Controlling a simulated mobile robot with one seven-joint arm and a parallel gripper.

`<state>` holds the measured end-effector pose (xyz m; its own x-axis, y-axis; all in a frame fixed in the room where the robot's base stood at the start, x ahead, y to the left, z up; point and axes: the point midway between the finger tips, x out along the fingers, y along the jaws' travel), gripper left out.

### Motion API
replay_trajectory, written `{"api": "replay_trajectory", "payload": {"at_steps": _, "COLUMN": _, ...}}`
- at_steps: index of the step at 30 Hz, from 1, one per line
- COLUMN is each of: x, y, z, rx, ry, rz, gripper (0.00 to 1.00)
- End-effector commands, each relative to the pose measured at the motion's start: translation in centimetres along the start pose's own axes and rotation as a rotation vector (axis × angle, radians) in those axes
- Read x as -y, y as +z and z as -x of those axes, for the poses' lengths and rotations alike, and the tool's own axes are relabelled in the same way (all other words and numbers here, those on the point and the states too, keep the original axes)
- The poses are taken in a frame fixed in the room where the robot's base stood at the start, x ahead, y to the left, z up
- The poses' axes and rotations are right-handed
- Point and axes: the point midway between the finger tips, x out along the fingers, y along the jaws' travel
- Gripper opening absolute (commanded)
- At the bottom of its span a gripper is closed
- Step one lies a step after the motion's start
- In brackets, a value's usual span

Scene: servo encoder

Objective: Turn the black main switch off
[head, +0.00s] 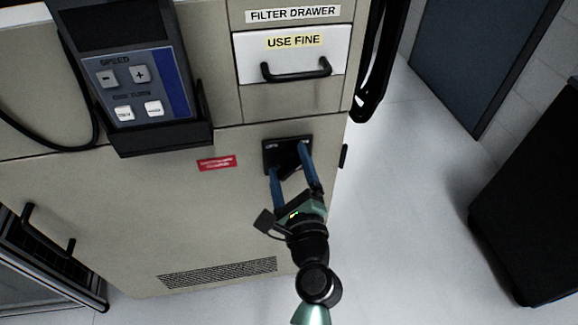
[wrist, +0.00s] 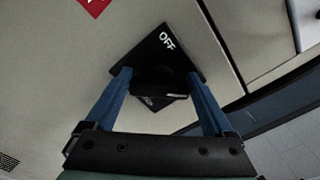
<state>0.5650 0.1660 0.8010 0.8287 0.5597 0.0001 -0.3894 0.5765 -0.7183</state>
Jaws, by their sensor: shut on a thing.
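The black main switch (head: 290,158) is on a square black plate (head: 270,147) on the front of the beige cabinet, below the drawer. My gripper (head: 288,161) has its two blue fingers at either side of the switch knob. In the wrist view the dark knob (wrist: 157,80) sits between the fingertips, and my gripper (wrist: 158,76) is shut on it. The plate (wrist: 183,55) looks like a diamond there, with a white "OFF" mark near its upper corner. Another mark low on the plate is partly hidden. The knob's exact pointing direction is too dark to tell.
A control panel (head: 140,85) with buttons is at the upper left, above a red label (head: 217,163). The filter drawer (head: 292,55) is above the switch, with a black handle. A vent (head: 218,272) is lower down. Open floor (head: 400,220) lies right of the cabinet.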

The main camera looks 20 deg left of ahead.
Motion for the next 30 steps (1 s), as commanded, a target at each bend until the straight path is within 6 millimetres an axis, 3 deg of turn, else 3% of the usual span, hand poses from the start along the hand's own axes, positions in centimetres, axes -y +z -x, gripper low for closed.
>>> {"api": "replay_trajectory", "payload": {"at_steps": 11, "x": -0.40, "y": -0.20, "z": 0.03, "rx": 0.001, "ry": 0.001, "rz": 0.211, "gripper": 0.32}}
{"api": "replay_trajectory", "payload": {"at_steps": 30, "x": -0.91, "y": -0.56, "z": 0.06, "rx": -0.002, "ry": 0.000, "rz": 0.817, "gripper": 0.32}}
